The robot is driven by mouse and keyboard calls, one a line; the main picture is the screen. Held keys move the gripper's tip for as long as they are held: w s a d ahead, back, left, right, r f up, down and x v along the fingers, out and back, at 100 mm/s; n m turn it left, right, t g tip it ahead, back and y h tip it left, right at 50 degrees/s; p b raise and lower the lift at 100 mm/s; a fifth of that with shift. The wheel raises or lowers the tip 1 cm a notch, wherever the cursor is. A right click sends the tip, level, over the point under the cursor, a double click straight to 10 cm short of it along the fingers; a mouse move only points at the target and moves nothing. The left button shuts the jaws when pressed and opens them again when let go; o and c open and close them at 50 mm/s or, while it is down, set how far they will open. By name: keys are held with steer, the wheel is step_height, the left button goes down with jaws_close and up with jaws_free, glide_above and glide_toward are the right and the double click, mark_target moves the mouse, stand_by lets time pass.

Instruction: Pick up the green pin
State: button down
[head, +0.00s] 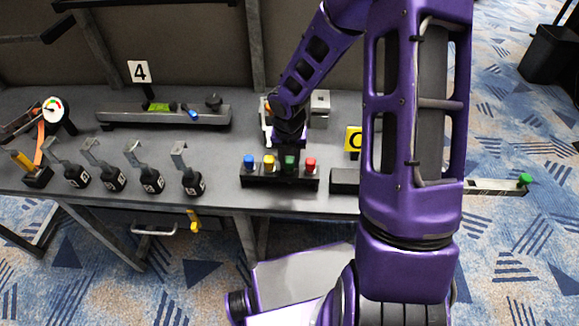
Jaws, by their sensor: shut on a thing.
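The green pin (289,161) stands in a black rack (282,181) near the table's front edge. It is between a yellow pin (269,163) on its left and a red pin (310,164) on its right, with a blue pin (249,161) at the far left. My gripper (289,154) reaches down from above, right at the top of the green pin, and is shut on it. The fingertips are small and dark here, and the top of the pin is partly hidden. The pin appears upright, still at the rack.
Several black blocks with bent metal tabs (191,183) stand to the left. A grey rail (165,116) lies at the back left. A yellow sign (353,140) stands to the right, partly behind my arm. Another green-ended part (525,180) sticks out at the right.

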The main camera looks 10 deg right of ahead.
step_height(320, 180, up, 10)
steer(key=shift+p, duration=0.65)
steer(key=shift+s+d, duration=0.1)
